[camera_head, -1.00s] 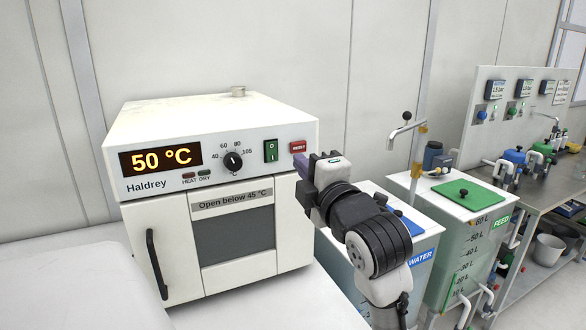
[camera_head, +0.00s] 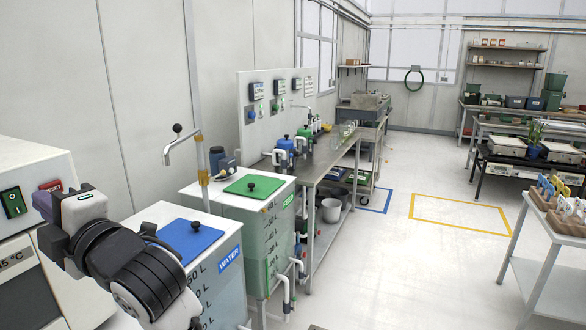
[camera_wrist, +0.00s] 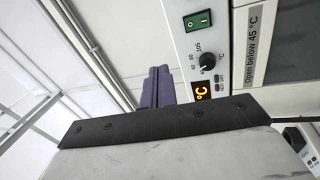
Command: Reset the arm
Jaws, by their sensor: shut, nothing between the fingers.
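My gripper (camera_head: 45,205) is at the lower left of the head view, in front of the white oven (camera_head: 30,165). It also shows in the wrist view (camera_wrist: 157,82), where its two purple fingers are pressed together with nothing between them.
A water tank with a blue lid (camera_head: 190,240) and a feed tank with a green lid (camera_head: 254,186) stand right of my arm. A steel bench (camera_head: 335,165) runs behind them. A white table (camera_head: 545,285) stands at right. The floor (camera_head: 400,265) between is clear.

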